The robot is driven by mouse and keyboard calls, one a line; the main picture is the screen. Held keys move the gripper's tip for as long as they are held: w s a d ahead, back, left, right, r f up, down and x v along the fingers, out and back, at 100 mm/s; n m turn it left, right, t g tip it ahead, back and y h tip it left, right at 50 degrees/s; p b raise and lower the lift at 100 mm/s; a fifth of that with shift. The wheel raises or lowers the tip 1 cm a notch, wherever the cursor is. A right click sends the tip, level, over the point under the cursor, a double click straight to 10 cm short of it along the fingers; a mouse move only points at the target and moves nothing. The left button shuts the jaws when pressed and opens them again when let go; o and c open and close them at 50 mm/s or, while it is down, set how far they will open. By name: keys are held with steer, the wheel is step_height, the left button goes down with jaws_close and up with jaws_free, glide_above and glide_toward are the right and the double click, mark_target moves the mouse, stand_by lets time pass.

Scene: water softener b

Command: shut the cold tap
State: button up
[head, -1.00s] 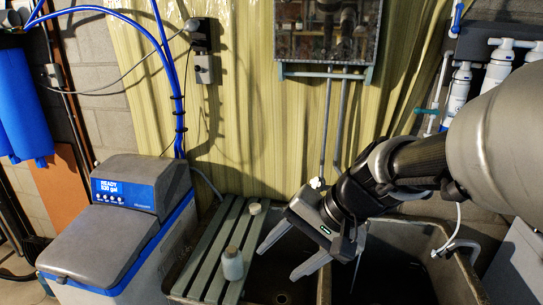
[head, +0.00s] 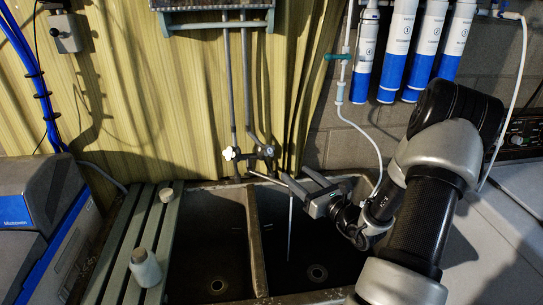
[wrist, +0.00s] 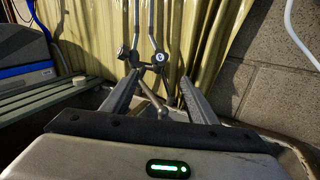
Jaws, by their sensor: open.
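Two pipes come down the wall to the faucet above the double sink. In the wrist view the left tap (wrist: 122,53) and right tap (wrist: 160,57) stand beyond my fingers. I cannot tell by marking which is cold. The spout (wrist: 152,98) slants between my fingers in the wrist view. My gripper (head: 292,174) is open and empty, to the right of and nearer than the taps, pointing at them, with no contact visible.
The sink (head: 257,245) has two basins. A slatted board (head: 128,235) on its left carries a small bottle (head: 145,267) and a pale cup-like item (head: 167,195). Blue-and-white filter cartridges (head: 396,50) hang at upper right, with a white hose below. A water softener (head: 30,225) stands left.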

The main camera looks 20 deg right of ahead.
mark_target(270, 153)
steer(key=w, duration=0.4)
steer(key=w+a, duration=0.1)
steer(key=w, duration=0.4)
steer(key=w+a, duration=0.1)
steer(key=w, duration=0.4)
steer(key=shift+w+a, duration=0.1)
steer(key=shift+a, duration=0.15)
steer(key=c, duration=1.1)
steer(key=shift+o, duration=0.2)
steer(key=shift+a+r+m+h+p, duration=0.1)
steer(key=shift+m+h+p, duration=0.3)
steer(key=shift+m, duration=0.15)
steer(key=shift+a+r+m+h+p, duration=0.1)
steer(key=shift+m+h+p, duration=0.25)
steer(key=shift+m, duration=0.2)
steer(key=shift+m+h+p, duration=0.55)
steer(key=shift+m, duration=0.65)
steer(key=shift+f, duration=0.2)
steer(key=o, duration=1.1)
steer(key=shift+c, duration=0.2)
